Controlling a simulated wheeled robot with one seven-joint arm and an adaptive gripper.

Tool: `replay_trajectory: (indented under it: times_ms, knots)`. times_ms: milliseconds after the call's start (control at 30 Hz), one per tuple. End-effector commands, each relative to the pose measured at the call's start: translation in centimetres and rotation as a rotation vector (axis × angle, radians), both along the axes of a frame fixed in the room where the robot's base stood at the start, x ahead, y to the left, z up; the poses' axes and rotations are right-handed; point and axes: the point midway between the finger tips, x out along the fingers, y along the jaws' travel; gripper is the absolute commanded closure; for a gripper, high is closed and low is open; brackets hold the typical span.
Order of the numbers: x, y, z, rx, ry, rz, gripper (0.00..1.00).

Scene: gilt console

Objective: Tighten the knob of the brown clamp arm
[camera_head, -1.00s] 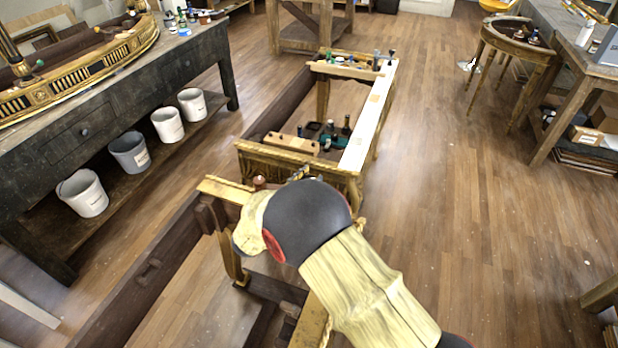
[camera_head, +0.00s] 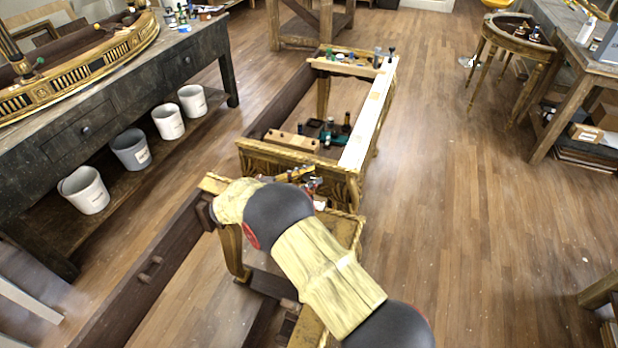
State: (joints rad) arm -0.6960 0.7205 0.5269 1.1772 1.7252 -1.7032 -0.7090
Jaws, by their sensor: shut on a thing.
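My arm reaches in from the bottom right over the near end of the gilt console frame (camera_head: 355,228). Its black joints and pale yellow covers block the view of the work spot. My gripper cannot be made out. Just beyond the upper black joint, a small cluster of grey and reddish parts (camera_head: 312,184) shows beside a yellowish bar (camera_head: 294,174). They are too small to tell whether they belong to a clamp or to my gripper. The brown clamp arm and its knob cannot be made out with certainty.
A second gilt frame (camera_head: 258,158) stands just beyond, with bottles and a wooden block inside it. A dark workbench (camera_head: 130,85) with several white and grey buckets is at left. A round-ended table (camera_head: 545,52) stands at upper right. The floor at right is clear.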

Motion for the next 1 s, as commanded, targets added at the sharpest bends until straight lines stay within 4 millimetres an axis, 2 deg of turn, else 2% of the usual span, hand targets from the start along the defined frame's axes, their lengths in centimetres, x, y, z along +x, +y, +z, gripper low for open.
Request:
replay_trajectory:
  times_ms: [33,267,300,600,867,1000]
  knots:
    - [0.14,0.09,0.63,0.001,-0.01,-0.001,0.96]
    - [0.16,0.09,0.71,0.0,-0.011,0.0,0.96]
    - [0.16,0.09,0.71,0.001,-0.011,0.0,0.69]
    - [0.07,0.04,0.34,0.001,-0.005,0.0,0.52]
    - [0.04,0.02,0.21,0.001,-0.003,0.001,0.51]
    - [-0.22,0.62,0.18,0.001,-0.003,0.002,0.51]
